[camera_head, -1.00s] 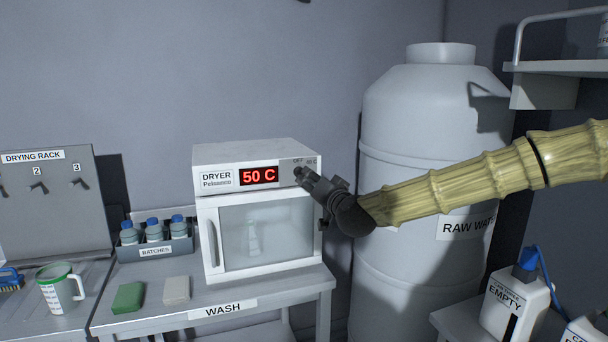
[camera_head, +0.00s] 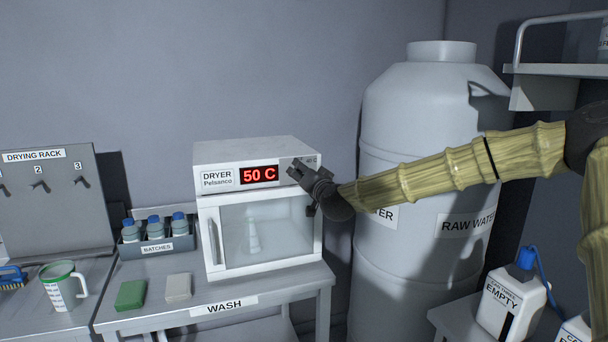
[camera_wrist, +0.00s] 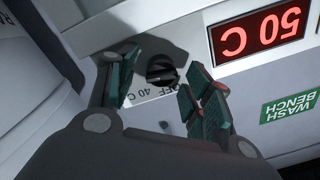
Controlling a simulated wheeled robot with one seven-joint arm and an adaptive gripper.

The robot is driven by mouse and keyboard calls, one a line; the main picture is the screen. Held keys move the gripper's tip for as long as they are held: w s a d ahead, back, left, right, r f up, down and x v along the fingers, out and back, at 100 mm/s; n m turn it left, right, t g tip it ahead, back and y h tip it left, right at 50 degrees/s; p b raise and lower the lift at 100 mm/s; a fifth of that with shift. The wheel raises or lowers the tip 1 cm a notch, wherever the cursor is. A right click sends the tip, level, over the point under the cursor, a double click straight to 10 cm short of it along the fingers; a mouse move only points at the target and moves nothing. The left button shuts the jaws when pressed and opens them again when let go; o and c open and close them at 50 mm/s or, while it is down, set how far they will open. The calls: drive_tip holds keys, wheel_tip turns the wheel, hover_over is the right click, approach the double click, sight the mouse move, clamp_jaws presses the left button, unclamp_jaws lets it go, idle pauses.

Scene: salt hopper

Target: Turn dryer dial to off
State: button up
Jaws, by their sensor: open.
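The white dryer (camera_head: 207,187) stands on the wash bench, its red display (camera_head: 259,174) reading 50 C. In the wrist view the display (camera_wrist: 260,32) appears upside down. The dryer dial (camera_wrist: 162,70) is a small black knob on a light plate marked OFF and 40 C. My gripper (camera_wrist: 158,85) is open, with one green-padded finger on each side of the dial and a gap to it on both sides. Contact is not visible. In the head view my gripper (camera_head: 297,172) is at the dryer's upper right front and hides the dial.
A large white raw water tank (camera_head: 430,110) stands right of the dryer, behind my arm. A batches rack (camera_head: 156,247) with blue-capped bottles is left of it. Green (camera_head: 131,294) and white (camera_head: 178,287) blocks lie in front. A jug (camera_head: 62,288) stands at left.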

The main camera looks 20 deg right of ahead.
drive_tip(key=shift+c, duration=0.2)
drive_tip(key=c, duration=1)
drive_tip(key=n+b, duration=0.3)
drive_tip(key=n, duration=0.7)
drive_tip(key=shift+a, duration=0.15)
drive_tip(key=n+b, duration=0.3)
drive_tip(key=n, duration=0.2)
drive_tip(key=shift+n+h, duration=0.3)
drive_tip(key=shift+n, duration=0.1)
drive_tip(key=shift+n+b, duration=1.45)
drive_tip(key=shift+n, duration=0.35)
drive_tip(key=shift+r, duration=0.1)
